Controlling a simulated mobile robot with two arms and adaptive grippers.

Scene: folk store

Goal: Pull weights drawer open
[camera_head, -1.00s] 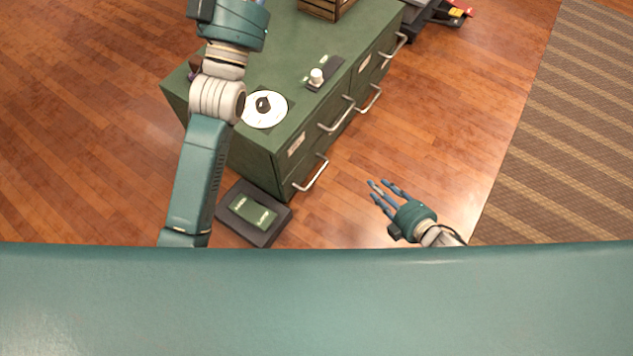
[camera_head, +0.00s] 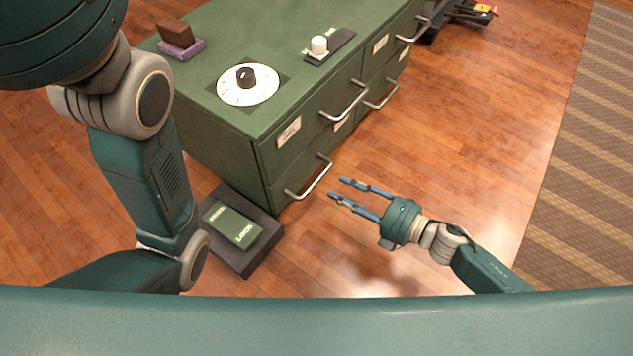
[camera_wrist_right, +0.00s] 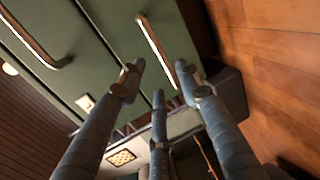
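A green cabinet (camera_head: 225,135) with several drawers and metal bar handles stands in the middle of the head view. All its drawers look shut. The near lower handle (camera_head: 308,178) and near upper handle (camera_head: 344,102) face right; I cannot read which label names weights. My right gripper (camera_head: 337,188) has its fingers spread and empty, pointing at the near lower drawer, a little apart from its handle. In the right wrist view a handle (camera_wrist_right: 155,46) lies just beyond the fingertips (camera_wrist_right: 158,82), and another handle (camera_wrist_right: 32,38) is at upper left. My left gripper is out of view.
A dark floor pedal with a green top (camera_head: 235,228) lies by the cabinet's near end. On the cabinet top are a white dial (camera_head: 232,94), a white-knobbed switch (camera_head: 320,46) and a brown block (camera_head: 176,34). Bare wooden floor and a striped rug (camera_head: 590,130) lie right.

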